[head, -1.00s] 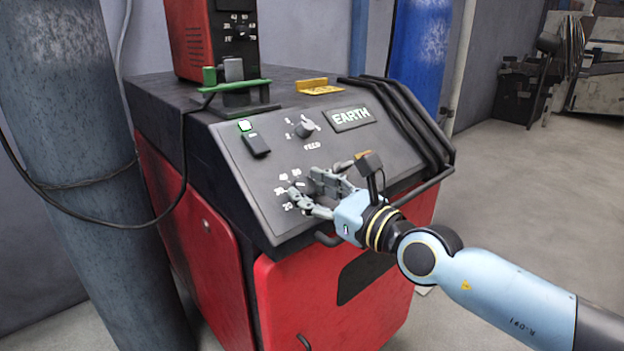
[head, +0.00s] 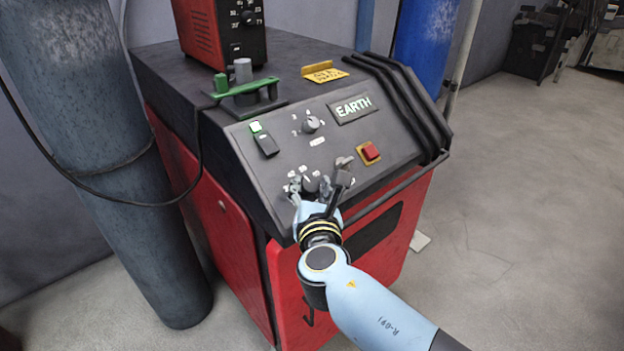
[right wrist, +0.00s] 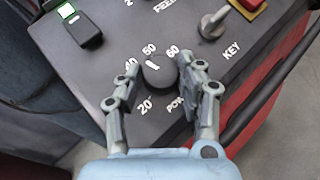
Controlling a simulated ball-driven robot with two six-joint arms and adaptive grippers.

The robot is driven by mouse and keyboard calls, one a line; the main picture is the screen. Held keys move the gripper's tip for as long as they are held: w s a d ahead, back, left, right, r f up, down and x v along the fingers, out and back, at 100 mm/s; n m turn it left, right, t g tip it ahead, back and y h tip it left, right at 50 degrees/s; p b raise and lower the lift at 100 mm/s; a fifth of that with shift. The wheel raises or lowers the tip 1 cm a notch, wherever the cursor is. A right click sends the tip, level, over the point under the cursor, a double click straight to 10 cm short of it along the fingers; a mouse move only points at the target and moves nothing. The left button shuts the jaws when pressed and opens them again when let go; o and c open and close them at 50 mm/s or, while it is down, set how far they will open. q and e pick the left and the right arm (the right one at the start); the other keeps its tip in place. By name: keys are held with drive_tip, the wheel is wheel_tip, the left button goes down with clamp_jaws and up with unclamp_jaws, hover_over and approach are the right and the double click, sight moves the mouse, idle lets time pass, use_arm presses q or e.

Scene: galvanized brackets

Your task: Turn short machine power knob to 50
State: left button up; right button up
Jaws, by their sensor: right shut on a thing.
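The short machine (head: 203,185) is a red and black cabinet with a sloped dark panel. Its power knob (right wrist: 161,72) is round and dark, low on the panel, ringed by white numbers. In the right wrist view its white mark points up and left, toward the gap between 40 and 50, nearer 50. My right gripper (right wrist: 158,84) is shut on the power knob, one finger on each side. In the head view my right gripper (head: 311,186) largely hides the knob and some numbers. My left gripper is not in view.
Close to the gripper are a grey key switch (right wrist: 214,23), a red button (head: 370,151), a feed knob (head: 312,124) and a black switch with green light (head: 265,143). A dark rail edges the panel.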

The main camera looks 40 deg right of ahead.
drive_tip(key=shift+w+r+m+g+h, duration=0.1)
drive_tip(key=shift+r+m+g+h, duration=0.05)
drive_tip(key=shift+m+g+h, duration=0.55)
drive_tip(key=shift+m+p, duration=0.3)
drive_tip(key=o, duration=1.1)
